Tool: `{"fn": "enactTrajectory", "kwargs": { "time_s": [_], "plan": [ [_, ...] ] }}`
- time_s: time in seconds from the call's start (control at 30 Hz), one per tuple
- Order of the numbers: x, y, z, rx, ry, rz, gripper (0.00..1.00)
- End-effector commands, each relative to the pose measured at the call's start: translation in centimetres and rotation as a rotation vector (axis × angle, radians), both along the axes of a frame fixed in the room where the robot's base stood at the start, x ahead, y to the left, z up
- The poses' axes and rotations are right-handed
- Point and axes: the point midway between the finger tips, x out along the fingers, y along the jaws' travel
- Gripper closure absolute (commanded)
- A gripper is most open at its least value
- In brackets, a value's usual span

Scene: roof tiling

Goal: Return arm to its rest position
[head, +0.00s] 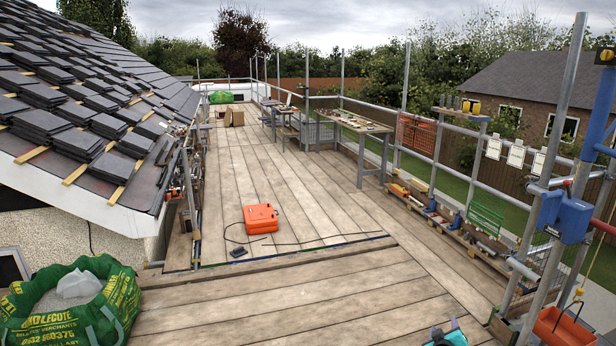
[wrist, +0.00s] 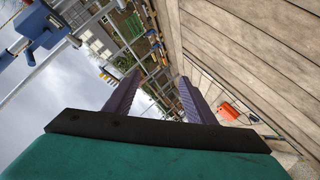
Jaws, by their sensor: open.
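My gripper (wrist: 159,76) shows in the wrist view with its two purple fingers spread apart and nothing between them. The dark bar and teal body of my wrist fill the lower part of that view. The wrist view is steeply tilted, with sky at the left and deck boards at the upper right. In the head view, only a small teal and dark part of my arm shows at the bottom edge, right of the middle. The rest of my arm is out of view.
An orange case (head: 261,218) with a cable lies on the plank deck (head: 320,195). A green bulk bag (head: 70,308) stands at lower left, beside stacked roof tiles (head: 45,122). Scaffold rails, a blue hoist (head: 565,216) and an orange bucket (head: 563,325) line the right. The deck's middle is mostly clear.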

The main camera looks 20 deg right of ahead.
Motion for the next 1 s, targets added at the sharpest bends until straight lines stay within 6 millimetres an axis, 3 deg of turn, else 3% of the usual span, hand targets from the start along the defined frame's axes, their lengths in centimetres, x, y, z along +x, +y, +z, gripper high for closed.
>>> {"fn": "enactTrajectory", "kwargs": {
  "time_s": [0.2,0.5,0.73,1.0],
  "plan": [
    [4.1,7.5,-4.8,0.086,0.058,0.100,0.50],
    [7.2,18.0,-11.4,0.210,0.162,0.220,0.50],
    [7.6,26.3,-16.4,0.308,0.266,0.300,0.50],
    [5.7,35.8,-22.2,0.424,0.417,0.373,0.50]
  ]
}}
